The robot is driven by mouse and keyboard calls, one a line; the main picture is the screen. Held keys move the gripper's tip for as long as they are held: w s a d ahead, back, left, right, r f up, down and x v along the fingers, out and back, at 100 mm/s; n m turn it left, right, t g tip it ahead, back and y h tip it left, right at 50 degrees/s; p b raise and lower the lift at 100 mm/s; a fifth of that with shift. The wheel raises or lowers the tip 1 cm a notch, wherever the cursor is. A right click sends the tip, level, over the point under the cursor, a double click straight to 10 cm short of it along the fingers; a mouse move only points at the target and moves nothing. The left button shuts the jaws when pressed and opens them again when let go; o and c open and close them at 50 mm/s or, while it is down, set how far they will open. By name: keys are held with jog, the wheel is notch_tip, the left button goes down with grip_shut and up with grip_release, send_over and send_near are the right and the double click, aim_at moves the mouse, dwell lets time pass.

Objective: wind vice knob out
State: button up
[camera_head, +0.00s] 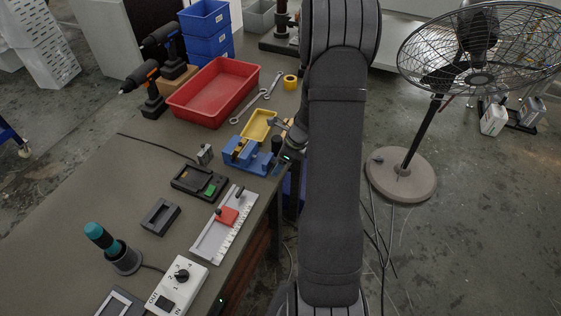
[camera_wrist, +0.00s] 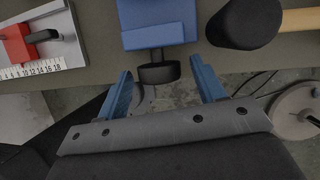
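The blue vice (camera_head: 250,155) sits at the table's right edge in the head view. Its blue body (camera_wrist: 158,18) is at the top of the wrist view. The vice's round black knob (camera_wrist: 158,74) sticks out past the table edge towards my gripper. My gripper (camera_wrist: 160,70) is open, with one blue finger on each side of the knob. Gaps show between the knob and both fingers, so it appears untouched. In the head view my arm and wrist crowd the vice's right side, and I cannot make out the fingertips clearly there.
A dark rounded head on a light handle (camera_wrist: 245,22) lies right of the vice in the wrist view. A ruled plate with a red clamp (camera_head: 228,215) lies in front of the vice. A yellow tray (camera_head: 259,124) is behind it. A fan (camera_head: 478,50) stands on the floor at right.

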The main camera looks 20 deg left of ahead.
jog(key=c, duration=0.9)
jog(key=shift+s+a+n+t, duration=0.15)
jog(key=shift+n+t, duration=0.05)
jog(key=shift+t, duration=0.75)
jog(key=shift+s+a+n+t, duration=0.1)
jog(key=shift+s+n+t, duration=0.1)
jog(key=shift+t, duration=0.75)
jog(key=shift+d+t, duration=0.2)
jog(key=shift+t, duration=0.1)
jog(key=o, duration=1)
jog(key=shift+c, duration=0.2)
jog(key=v, duration=1.7)
jog(key=shift+s+d+r, duration=0.15)
jog(key=shift+o, duration=0.3)
